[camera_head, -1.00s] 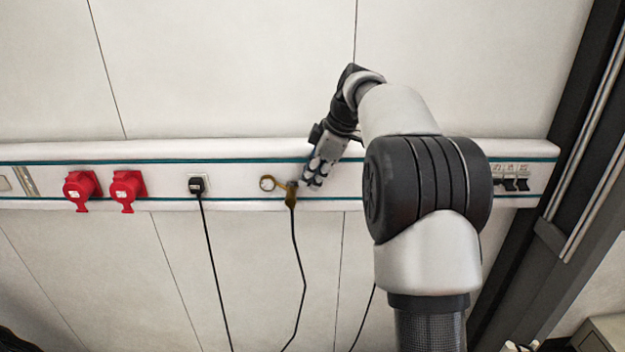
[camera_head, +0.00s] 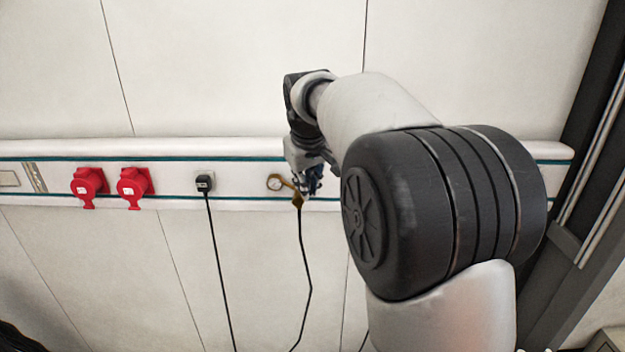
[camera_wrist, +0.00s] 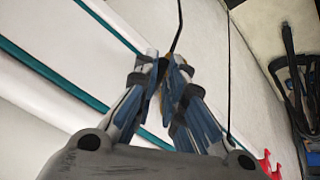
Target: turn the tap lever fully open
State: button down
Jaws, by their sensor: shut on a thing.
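The brass tap (camera_head: 298,197) is on the white wall rail, with a round gauge (camera_head: 275,183) at its left and a black hose hanging from it. My gripper (camera_head: 308,186) is at the tap's right side, overlapping it in the head view. In the wrist view my gripper (camera_wrist: 164,64) has its blue-padded fingers drawn together at the tips, shut on the tap lever. A little brass colour shows between the fingers. The lever is mostly hidden by the fingers, so its angle cannot be told.
Two red sockets (camera_head: 88,186) (camera_head: 133,186) and a black plug (camera_head: 205,183) with a hanging cable are on the rail (camera_head: 240,186) left of the tap. My arm covers the rail to the right. A dark frame stands at the far right.

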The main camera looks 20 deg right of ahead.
jog(key=a+m, duration=0.1)
jog(key=m+h+p, duration=0.1)
jog(key=m, duration=0.1)
jog(key=shift+w+a+r+g+p, duration=0.1)
jog(key=shift+w+a+g+p, duration=0.05)
jog(key=shift+a+g+p, duration=0.2)
jog(key=shift+w+a+m+g+h+p, duration=0.1)
jog(key=shift+a+m+g+h+p, duration=0.15)
jog(key=shift+m, duration=0.5)
jog(key=shift+w+a+m+g+h+p, duration=0.1)
jog(key=shift+a+m+h+p, duration=0.2)
jog(key=shift+m, duration=0.45)
jog(key=c, duration=1.7)
grip_release()
jog(key=v, duration=1.1)
jog(key=shift+s+a+r, duration=0.1)
jog(key=shift+a+r, duration=0.05)
jog(key=shift+r, duration=0.2)
